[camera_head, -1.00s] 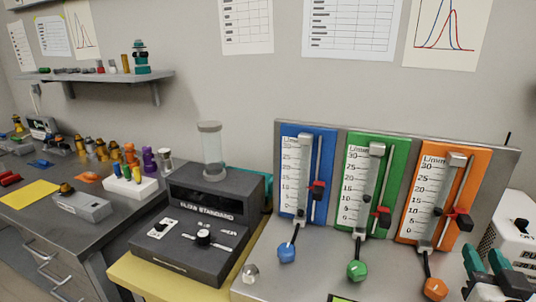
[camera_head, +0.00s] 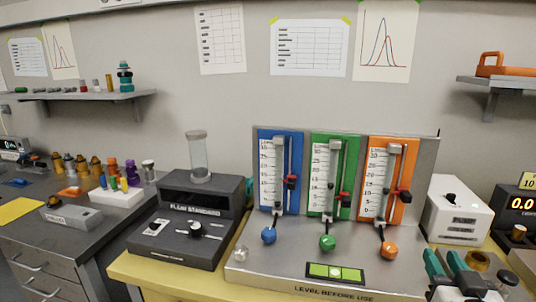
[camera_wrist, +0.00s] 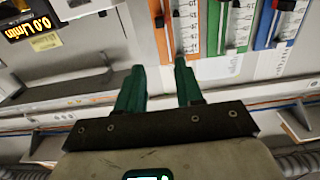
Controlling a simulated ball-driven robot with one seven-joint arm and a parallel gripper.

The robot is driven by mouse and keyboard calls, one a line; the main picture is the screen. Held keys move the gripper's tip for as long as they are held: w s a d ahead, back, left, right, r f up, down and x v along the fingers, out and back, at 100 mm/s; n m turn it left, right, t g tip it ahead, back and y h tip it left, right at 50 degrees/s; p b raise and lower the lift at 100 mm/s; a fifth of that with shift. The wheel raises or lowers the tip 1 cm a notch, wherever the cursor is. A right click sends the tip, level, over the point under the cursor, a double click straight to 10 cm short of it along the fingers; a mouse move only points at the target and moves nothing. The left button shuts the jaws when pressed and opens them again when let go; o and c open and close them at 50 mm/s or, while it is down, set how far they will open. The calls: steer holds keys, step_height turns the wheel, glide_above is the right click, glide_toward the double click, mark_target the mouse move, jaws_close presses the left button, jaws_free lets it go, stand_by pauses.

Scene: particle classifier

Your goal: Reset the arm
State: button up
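My gripper (camera_head: 445,258) shows at the bottom right of the head view, in front of the flowmeter panel's right end. Its two teal fingers stand apart. In the wrist view the gripper (camera_wrist: 159,72) is open, with a clear gap and nothing held between the fingers. The wrist view looks past them at the flowmeter panel, which appears turned over there. Most of my arm is out of the head view.
The panel (camera_head: 430,160) carries blue, green and orange flowmeters with knobs below. Left of it stands a dark device (camera_head: 185,240) with a clear cylinder. A white box (camera_head: 460,210) and a display unit (camera_head: 515,205) stand at right. Shelves (camera_head: 90,96) hang on the wall.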

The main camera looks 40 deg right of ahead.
steer(key=w+a+f+n+g+y+p, duration=0.35)
steer(key=a+f+y, duration=0.45)
steer(key=a+f, duration=0.5)
steer(key=s+a+f+n+g+y+p, duration=0.4)
steer(key=s+a+f+n+g+y, duration=0.1)
steer(key=s+a+f, duration=0.4)
steer(key=shift+a+f+n+g+y, duration=0.3)
steer(key=shift+a+f+n+g, duration=0.45)
steer(key=shift+a+g, duration=0.4)
